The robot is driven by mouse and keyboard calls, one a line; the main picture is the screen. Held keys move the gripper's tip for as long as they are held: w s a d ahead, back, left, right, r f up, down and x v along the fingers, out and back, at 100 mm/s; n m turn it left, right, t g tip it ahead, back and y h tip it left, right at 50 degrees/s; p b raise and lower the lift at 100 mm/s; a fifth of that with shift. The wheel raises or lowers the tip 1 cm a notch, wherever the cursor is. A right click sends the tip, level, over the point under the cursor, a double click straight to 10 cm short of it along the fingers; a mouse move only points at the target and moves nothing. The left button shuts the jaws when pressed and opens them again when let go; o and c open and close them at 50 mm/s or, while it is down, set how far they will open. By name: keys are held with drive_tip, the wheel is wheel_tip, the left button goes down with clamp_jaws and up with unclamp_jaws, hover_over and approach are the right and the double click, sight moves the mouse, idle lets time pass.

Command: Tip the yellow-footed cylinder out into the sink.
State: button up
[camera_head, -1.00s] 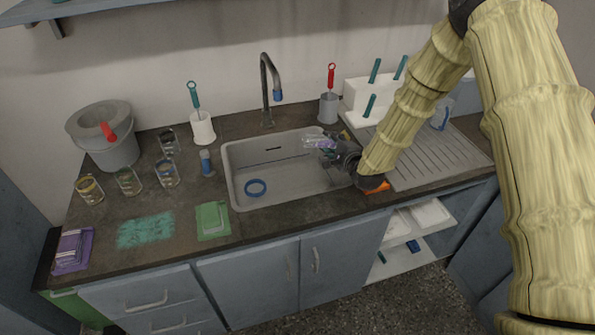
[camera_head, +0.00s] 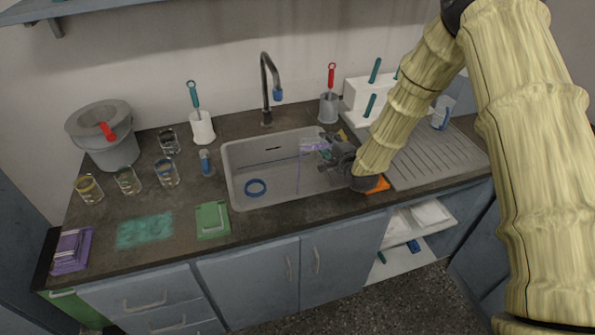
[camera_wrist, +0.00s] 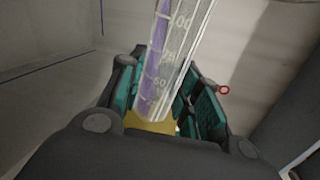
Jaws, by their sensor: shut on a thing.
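A clear graduated cylinder (camera_wrist: 172,60) with a yellow foot (camera_wrist: 152,122) and white number marks holds purple liquid in the wrist view. My gripper (camera_wrist: 165,95) is shut on it with teal pads on either side, close above the foot. In the head view my gripper (camera_head: 338,155) is over the right part of the grey sink (camera_head: 232,175), and the cylinder (camera_head: 314,146) lies nearly level with its mouth to the left. A thin purple stream (camera_head: 298,175) falls from the mouth into the sink.
A grey cup with a red-handled brush (camera_head: 329,105) stands behind my gripper. Several glass beakers (camera_head: 128,180) stand at the left; the ribbed drainboard (camera_head: 430,158) is at the right.

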drive_tip(key=shift+a+f+n+h+b, duration=0.1)
drive_tip(key=shift+f+n+h+b, duration=0.2)
drive_tip(key=shift+f+n+b, duration=0.35)
idle(0.5)
drive_tip(key=shift+f, duration=0.1)
idle(0.4)
drive_tip(key=shift+d+r+m+p, duration=0.25)
drive_tip(key=shift+r+m+p, duration=0.6)
drive_tip(key=shift+r+p, duration=0.25)
drive_tip(key=shift+w+d+f+m+y, duration=0.2)
drive_tip(key=shift+d+m+y, duration=0.3)
drive_tip(key=shift+m, duration=0.2)
drive_tip(key=shift+a+m+y+b, duration=0.1)
drive_tip(key=shift+m+y+b, duration=0.2)
drive_tip(key=shift+m, duration=0.2)
drive_tip(key=shift+s+a+r+m+y+b, duration=0.1)
drive_tip(key=shift+a+m+y+b, duration=0.15)
drive_tip(key=shift+m+b, duration=0.35)
